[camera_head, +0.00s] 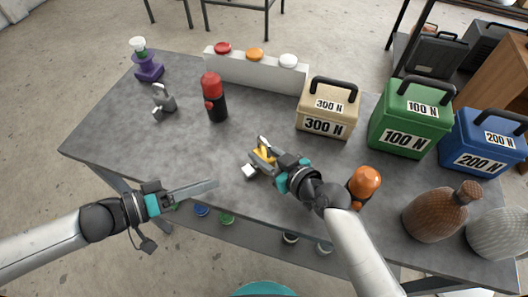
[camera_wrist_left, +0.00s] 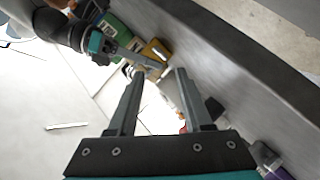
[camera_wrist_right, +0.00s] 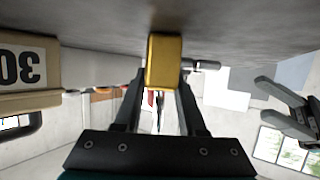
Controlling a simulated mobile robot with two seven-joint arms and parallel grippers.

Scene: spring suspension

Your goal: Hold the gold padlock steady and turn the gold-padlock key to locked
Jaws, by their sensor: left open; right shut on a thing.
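The gold padlock (camera_head: 262,154) is near the middle of the grey table. My right gripper (camera_head: 258,150) is shut on it; in the right wrist view the gold body (camera_wrist_right: 163,62) sits between the fingertips. It also shows in the left wrist view (camera_wrist_left: 155,50), beside my right gripper. A small grey rod (camera_wrist_right: 207,64) sticks out beside the padlock; I cannot tell whether it is the key. A pale block (camera_head: 249,171) is just below the padlock. My left gripper (camera_head: 215,184) is open and empty, left of the padlock and apart from it.
On the grey table (camera_head: 110,125), a tan 300 N weight (camera_head: 328,108) and a green 100 N weight (camera_head: 408,117) stand at the right. An orange-topped object (camera_head: 364,184) is close beside my right arm. A red-black bottle (camera_head: 214,97) stands behind.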

